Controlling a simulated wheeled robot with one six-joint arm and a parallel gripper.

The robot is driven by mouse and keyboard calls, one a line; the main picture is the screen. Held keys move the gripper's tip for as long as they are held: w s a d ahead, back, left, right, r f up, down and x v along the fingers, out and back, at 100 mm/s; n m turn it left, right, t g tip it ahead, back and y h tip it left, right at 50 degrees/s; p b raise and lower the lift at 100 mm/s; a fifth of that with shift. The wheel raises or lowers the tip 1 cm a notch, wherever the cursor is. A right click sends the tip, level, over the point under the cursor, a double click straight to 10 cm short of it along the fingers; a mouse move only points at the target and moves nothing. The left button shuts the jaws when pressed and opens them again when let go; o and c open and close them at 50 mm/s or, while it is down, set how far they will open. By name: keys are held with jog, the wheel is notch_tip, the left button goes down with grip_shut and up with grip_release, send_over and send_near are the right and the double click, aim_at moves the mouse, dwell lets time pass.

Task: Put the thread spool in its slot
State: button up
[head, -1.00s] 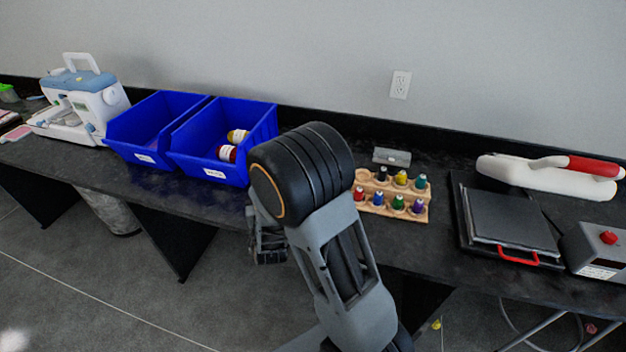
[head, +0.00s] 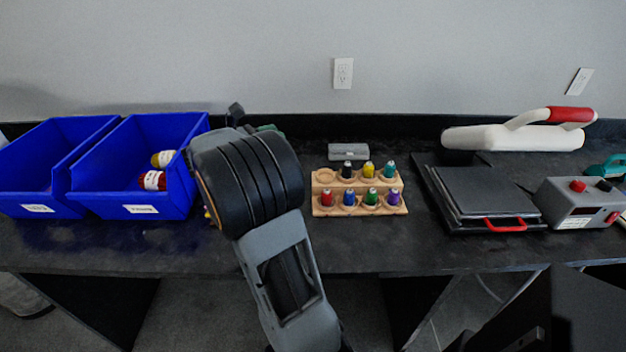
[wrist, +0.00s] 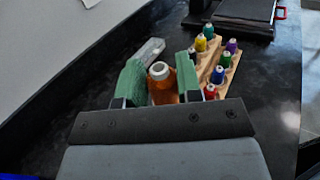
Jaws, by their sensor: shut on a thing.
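My gripper (wrist: 159,82) has green fingers shut on an orange thread spool (wrist: 162,88), held upright between them in the wrist view. In the head view the gripper is mostly hidden behind my arm, and the spool does not show. A wooden spool rack (head: 318,207) stands on the table to the right of my arm. It holds several coloured spools in two rows. An empty round slot (head: 325,176) is at its back left corner, beside the black spool (head: 347,170). In the wrist view the rack (wrist: 227,78) lies to the right of and beyond the held spool.
A small grey box (head: 348,152) sits behind the rack. A heat press (head: 480,200) and a grey control box (head: 575,203) stand to the right. The table front of the rack is clear.

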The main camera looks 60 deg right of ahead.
jog(key=shift+m+g, duration=0.3)
jog(key=shift+g, duration=0.1)
jog(key=shift+s+d+f+b, duration=0.4)
jog(key=shift+s+d+f, duration=0.85)
jog(key=shift+d+f, duration=0.65)
jog(key=shift+s+d+f+b, duration=0.35)
jog(key=shift+s+d+f, duration=0.95)
jog(key=shift+d, duration=1.05)
jog(key=shift+s+d+f+b, duration=0.4)
jog(key=shift+s+d+f, duration=0.75)
jog(key=shift+d+f, duration=0.9)
jog(key=shift+f, duration=0.55)
jog(key=shift+d+f, duration=0.1)
jog(key=shift+f, duration=0.55)
jog(key=o, duration=0.9)
jog(key=shift+a, duration=0.1)
